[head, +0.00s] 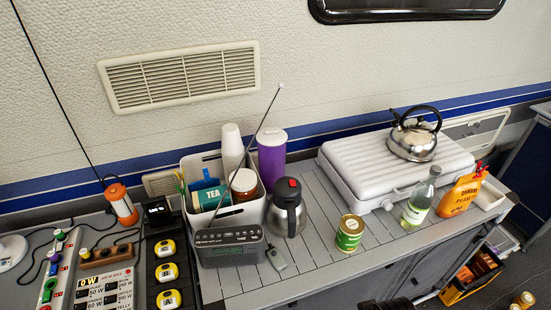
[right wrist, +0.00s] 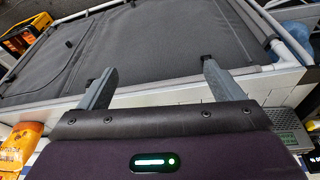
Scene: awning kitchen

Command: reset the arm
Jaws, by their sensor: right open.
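My right gripper (right wrist: 159,68) shows in the right wrist view with its two grey fingers spread wide apart. Nothing is between them. The fingers point toward a dark grey fabric panel (right wrist: 150,45) in a pale frame, below the counter edge. In the head view only a dark piece, probably of my right arm, shows at the bottom edge below the counter front. My left gripper is in neither view.
The counter (head: 320,270) holds a radio (head: 230,248), a steel jug (head: 287,212), a green can (head: 349,233), a clear bottle (head: 420,200), an orange bottle (head: 460,195), and a white stove cover (head: 385,165) with a kettle (head: 413,142). Its front strip is mostly clear.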

